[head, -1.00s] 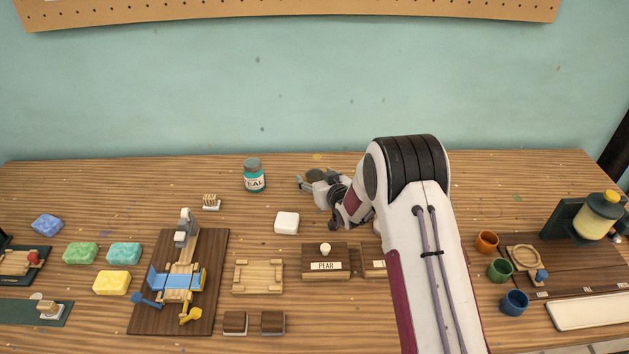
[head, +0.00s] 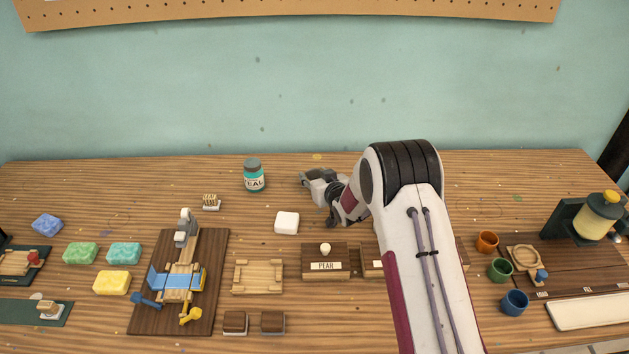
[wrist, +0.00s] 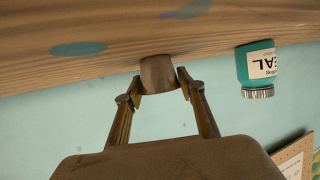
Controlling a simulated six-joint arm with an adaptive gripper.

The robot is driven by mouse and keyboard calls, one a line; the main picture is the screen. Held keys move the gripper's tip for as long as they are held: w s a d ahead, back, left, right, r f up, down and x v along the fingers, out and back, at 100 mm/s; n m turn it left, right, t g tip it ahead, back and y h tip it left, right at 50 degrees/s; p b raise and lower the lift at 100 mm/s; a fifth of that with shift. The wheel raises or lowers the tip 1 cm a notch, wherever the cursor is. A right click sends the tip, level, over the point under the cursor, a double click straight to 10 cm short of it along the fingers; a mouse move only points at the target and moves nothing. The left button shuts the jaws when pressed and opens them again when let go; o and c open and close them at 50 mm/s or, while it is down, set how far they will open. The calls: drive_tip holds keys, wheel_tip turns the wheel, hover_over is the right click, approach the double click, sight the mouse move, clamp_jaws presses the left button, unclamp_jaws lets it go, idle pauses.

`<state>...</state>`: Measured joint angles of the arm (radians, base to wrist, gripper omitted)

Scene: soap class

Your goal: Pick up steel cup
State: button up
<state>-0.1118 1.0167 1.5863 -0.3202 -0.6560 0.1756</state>
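The steel cup (wrist: 158,73) shows in the wrist view as a small brownish-grey cylinder, seen from the side in a picture that is upside down. My gripper (wrist: 160,84) has one fingertip against each side of it and looks shut on it. In the head view my gripper (head: 313,178) is low at the back middle of the table, pointing left. The cup is hard to make out there among the dark fingers. I cannot tell whether its base touches the table.
A teal jar (head: 254,176) stands left of my gripper; it also shows in the wrist view (wrist: 256,69). Coloured cups (head: 487,242) stand at the right. The table's back strip is mostly clear.

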idle(0.4)
wheel_tip(320, 180, up, 10)
idle(0.7)
idle(0.5)
